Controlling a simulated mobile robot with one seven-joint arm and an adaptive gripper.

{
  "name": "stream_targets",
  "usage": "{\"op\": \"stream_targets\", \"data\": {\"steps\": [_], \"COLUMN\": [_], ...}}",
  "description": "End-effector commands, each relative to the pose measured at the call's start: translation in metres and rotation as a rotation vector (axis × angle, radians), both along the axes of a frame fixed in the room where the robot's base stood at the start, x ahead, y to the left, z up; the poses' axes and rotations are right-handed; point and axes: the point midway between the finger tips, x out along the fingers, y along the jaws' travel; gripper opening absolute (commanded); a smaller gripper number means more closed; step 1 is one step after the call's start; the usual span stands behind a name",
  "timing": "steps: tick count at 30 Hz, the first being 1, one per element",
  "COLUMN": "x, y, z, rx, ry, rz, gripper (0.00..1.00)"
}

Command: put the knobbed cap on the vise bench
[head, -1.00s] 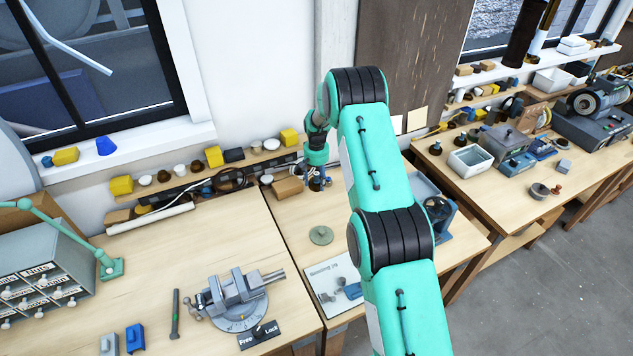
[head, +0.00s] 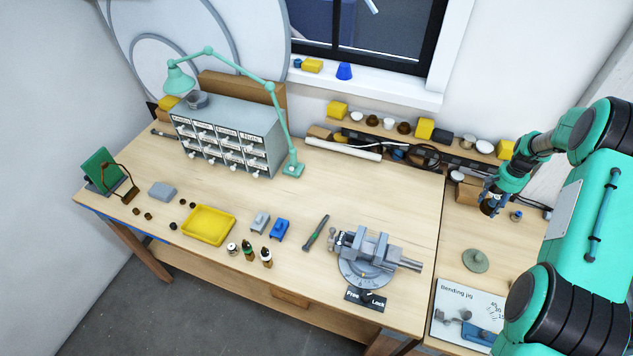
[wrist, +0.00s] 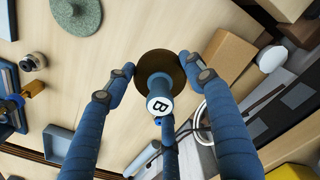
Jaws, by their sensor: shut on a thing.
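I cannot tell how high the cap is above the bench. The vise bench (head: 300,190) is the wooden table to the left, with the grey vise (head: 372,250) near its front right corner.
A grey-green knobbed disc (head: 475,261) and the bending jig board (head: 468,313) lie on the right-hand bench. The vise bench holds a drawer cabinet (head: 228,135), a green lamp (head: 292,170), a yellow tray (head: 208,225) and a file (head: 315,232). Its middle right, behind the vise, is clear.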

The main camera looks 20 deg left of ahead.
Motion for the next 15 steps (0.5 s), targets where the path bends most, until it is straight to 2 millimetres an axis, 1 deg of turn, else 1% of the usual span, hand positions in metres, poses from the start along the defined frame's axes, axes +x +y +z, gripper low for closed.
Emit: {"op": "stream_targets", "data": {"steps": [1, 2, 8, 9, 14, 15], "x": [-0.001, -0.003, -0.016, -0.02, -0.04, -0.046], "y": [0.019, 0.029, 0.107, 0.123, 0.186, 0.202], "z": [0.0, 0.0, 0.001, 0.001, 0.001, 0.001], "rx": [0.0, 0.0, 0.0, 0.0, 0.0, 0.0], "ry": [0.001, 0.001, 0.001, 0.001, 0.002, 0.001], "rz": [0.008, 0.008, 0.015, 0.016, 0.021, 0.023], "gripper": [0.25, 0.25, 0.25, 0.25, 0.25, 0.25]}}
